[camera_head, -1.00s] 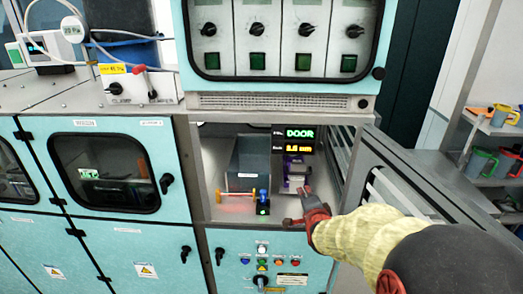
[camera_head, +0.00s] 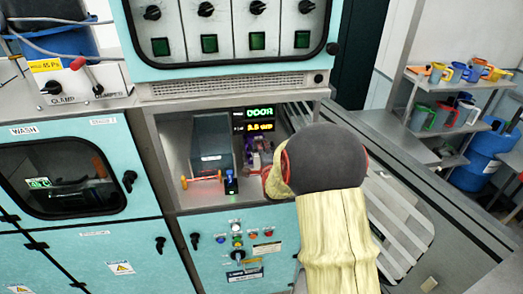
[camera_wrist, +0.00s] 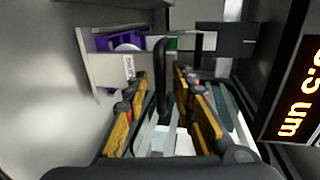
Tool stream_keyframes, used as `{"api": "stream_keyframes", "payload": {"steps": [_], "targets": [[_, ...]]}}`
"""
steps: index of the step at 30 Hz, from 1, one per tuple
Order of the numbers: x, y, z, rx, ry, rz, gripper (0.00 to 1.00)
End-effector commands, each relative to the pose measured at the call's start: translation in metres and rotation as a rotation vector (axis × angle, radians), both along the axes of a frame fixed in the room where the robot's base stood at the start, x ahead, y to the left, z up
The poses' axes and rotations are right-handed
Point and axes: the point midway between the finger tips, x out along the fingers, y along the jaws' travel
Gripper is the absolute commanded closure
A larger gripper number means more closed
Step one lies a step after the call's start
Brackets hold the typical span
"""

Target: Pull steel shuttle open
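The steel shuttle (camera_wrist: 105,75) is a pale metal carriage with a purple insert (camera_wrist: 117,40), inside the lit bay. A black bar handle (camera_wrist: 161,62) stands up in front of it. My gripper (camera_wrist: 160,88) is open in the wrist view, with its orange-padded fingers on either side of the handle. A gap shows between the handle and each finger; I see no firm contact. In the head view my arm hides the gripper and most of the shuttle; only some purple (camera_head: 261,154) shows beside it.
A "DOOR" display (camera_head: 259,114) hangs at the back of the bay.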

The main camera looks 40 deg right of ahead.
Motion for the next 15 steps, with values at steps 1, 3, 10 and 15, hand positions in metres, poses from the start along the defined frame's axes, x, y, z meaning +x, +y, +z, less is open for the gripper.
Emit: {"api": "stream_keyframes", "payload": {"steps": [1,3,10,15], "targets": [[0.0023,-0.0013,-0.0001,-0.001,-0.001,0.0,0.74],[0.0039,-0.0021,-0.0003,-0.001,-0.001,0.0,0.74],[0.0042,-0.0024,-0.0007,0.0,0.0,0.0,0.74],[0.0041,-0.0024,-0.0008,0.0,0.0,0.0,0.82]]}}
